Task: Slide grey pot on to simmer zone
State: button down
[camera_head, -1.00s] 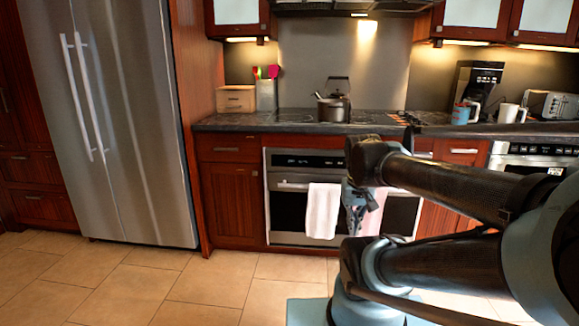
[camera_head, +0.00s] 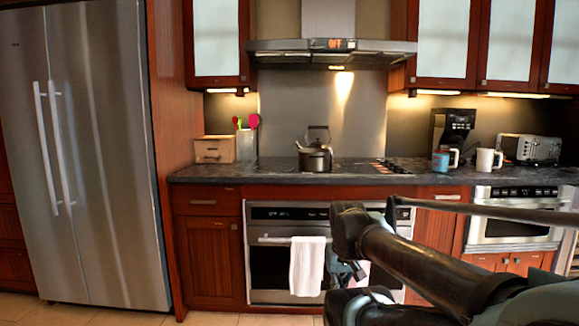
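A grey pot (camera_head: 315,158), shaped like a kettle with a spout and a raised handle, stands upright on the dark cooktop (camera_head: 350,168) in the head view. No marked simmer zone can be made out at this distance. My gripper (camera_head: 345,272) hangs low in front of the oven, well below and apart from the pot. It is small and partly hidden behind my arm, so its fingers cannot be read clearly.
An oven with a white towel (camera_head: 307,265) is below the cooktop. A wooden box (camera_head: 214,149) and utensil holder (camera_head: 245,144) stand left; a coffee maker (camera_head: 453,130), mugs (camera_head: 487,161) and toaster (camera_head: 531,149) stand right. A range hood (camera_head: 332,50) hangs above.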

aim_at(309, 159)
jog(key=i, duration=1.05)
jog(key=u, duration=0.5)
jog(key=i, duration=0.65)
jog(key=u, duration=0.35)
